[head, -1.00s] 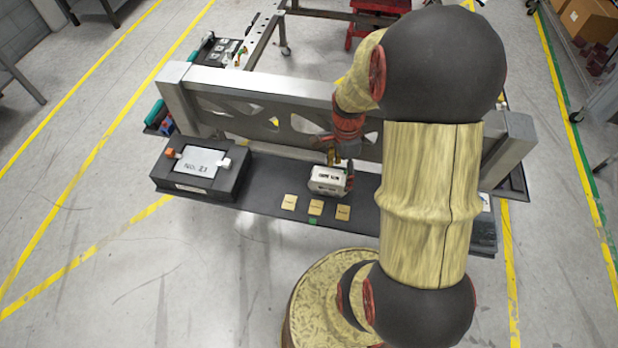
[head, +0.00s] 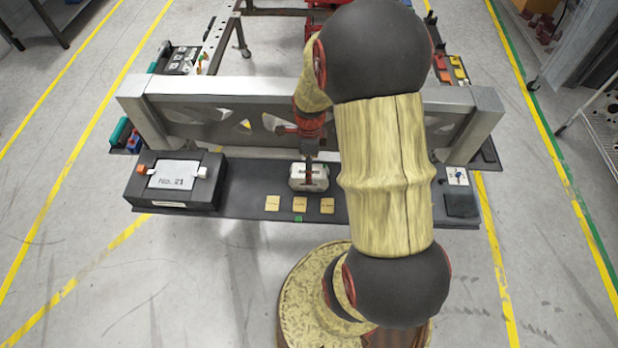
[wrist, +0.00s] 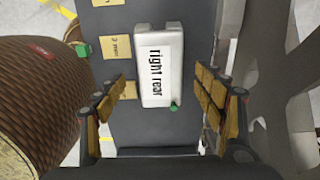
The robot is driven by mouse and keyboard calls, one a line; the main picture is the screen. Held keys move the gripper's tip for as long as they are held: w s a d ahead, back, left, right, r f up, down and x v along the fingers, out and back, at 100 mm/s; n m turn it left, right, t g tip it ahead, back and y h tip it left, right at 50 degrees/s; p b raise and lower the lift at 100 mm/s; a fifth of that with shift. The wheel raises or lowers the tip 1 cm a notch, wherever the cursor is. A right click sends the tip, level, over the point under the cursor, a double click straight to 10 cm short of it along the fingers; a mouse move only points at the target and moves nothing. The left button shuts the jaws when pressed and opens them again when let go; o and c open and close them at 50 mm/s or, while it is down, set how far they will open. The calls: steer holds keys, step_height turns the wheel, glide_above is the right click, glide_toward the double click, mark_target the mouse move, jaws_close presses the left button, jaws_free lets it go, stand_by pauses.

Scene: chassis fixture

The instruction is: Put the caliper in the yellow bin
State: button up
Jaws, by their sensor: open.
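A white block (wrist: 161,66) lettered "right rear", with a small green knob at one corner, lies on the dark bench in the wrist view. It also shows in the head view (head: 309,184), behind the row of tan cards. I cannot tell whether it is the caliper. My gripper (wrist: 161,95) is open, with one finger on each side of the block and a visible gap to both. In the head view my gripper (head: 309,172) hangs over the block and partly covers it. I see no clear yellow bin; my arm hides part of the bench.
Tan cards (head: 300,204) lie in front of the block. A dark case (head: 145,187) with a "No. 21" plate stands at the left. A grey metal beam (head: 230,90) runs behind the bench. Small yellow and orange items (head: 450,65) lie at the back right.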

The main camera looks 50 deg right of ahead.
step_height(320, 180, down, 4)
steer(key=shift+w+r+b, duration=0.1)
steer(key=shift+r+b, duration=0.1)
steer(key=shift+b, duration=0.2)
steer(key=c, duration=0.3)
steer(key=c, duration=1.5)
jaws_close()
steer(key=shift+r, duration=0.1)
